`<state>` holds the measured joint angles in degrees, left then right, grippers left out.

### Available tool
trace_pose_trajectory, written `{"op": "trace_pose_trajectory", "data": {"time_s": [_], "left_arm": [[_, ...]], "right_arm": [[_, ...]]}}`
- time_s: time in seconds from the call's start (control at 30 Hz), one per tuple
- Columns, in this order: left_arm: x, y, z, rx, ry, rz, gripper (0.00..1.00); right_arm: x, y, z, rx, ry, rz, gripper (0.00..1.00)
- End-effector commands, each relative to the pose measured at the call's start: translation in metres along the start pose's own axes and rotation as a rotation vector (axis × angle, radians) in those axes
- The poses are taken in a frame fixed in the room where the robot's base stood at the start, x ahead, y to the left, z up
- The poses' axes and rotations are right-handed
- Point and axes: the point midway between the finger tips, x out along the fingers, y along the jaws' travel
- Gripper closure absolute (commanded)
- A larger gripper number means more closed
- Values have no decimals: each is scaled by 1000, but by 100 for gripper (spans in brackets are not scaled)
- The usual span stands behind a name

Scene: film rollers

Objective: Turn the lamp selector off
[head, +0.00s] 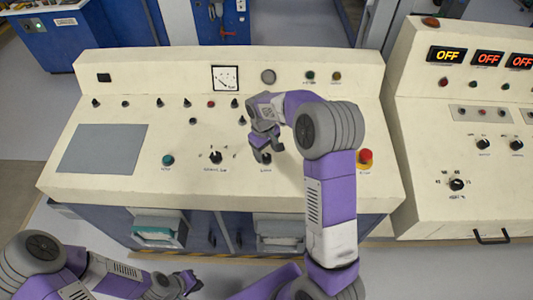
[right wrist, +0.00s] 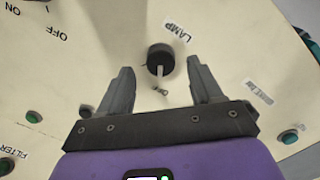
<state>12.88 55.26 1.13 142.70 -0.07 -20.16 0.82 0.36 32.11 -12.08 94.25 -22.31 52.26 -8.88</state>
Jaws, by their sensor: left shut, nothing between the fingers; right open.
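The lamp selector (right wrist: 159,58) is a black round knob on the cream panel, with the LAMP label beside it. Its pale pointer line is directed towards a small OFF mark in the right wrist view. My right gripper (right wrist: 163,88) is open, with its fingers either side of the knob in that view and apart from it. In the head view my right gripper (head: 266,148) is over the console by the dark knob (head: 265,158), partly covering it. My left gripper (head: 190,284) is shut and empty, low in front of the console.
A red emergency button (head: 365,157) stands right of my right forearm. A black selector (head: 215,157) and a teal button (head: 168,160) lie to the left. A grey plate (head: 103,149) is at far left. A second console (head: 470,140) with OFF displays stands at right.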

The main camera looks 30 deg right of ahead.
Motion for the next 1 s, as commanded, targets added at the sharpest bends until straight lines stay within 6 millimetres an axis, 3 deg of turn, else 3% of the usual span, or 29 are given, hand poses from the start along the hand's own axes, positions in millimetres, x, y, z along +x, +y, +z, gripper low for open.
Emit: {"op": "trace_pose_trajectory", "data": {"time_s": [0.1, 0.3, 0.87, 1.0], "left_arm": [[-4, 2, 0, 0, 0, 0, 100], [-7, 2, 0, 0, 0, 0, 100], [-7, 3, 0, 0, 0, 0, 100], [-18, 7, 1, 0, 0, 0, 100]], "right_arm": [[-24, 0, -1, -1, 4, 1, 35], [-45, 0, -1, -2, 2, 1, 35], [-48, 0, 0, -1, 0, 0, 35], [-60, 1, 0, -1, 0, 0, 35]]}}
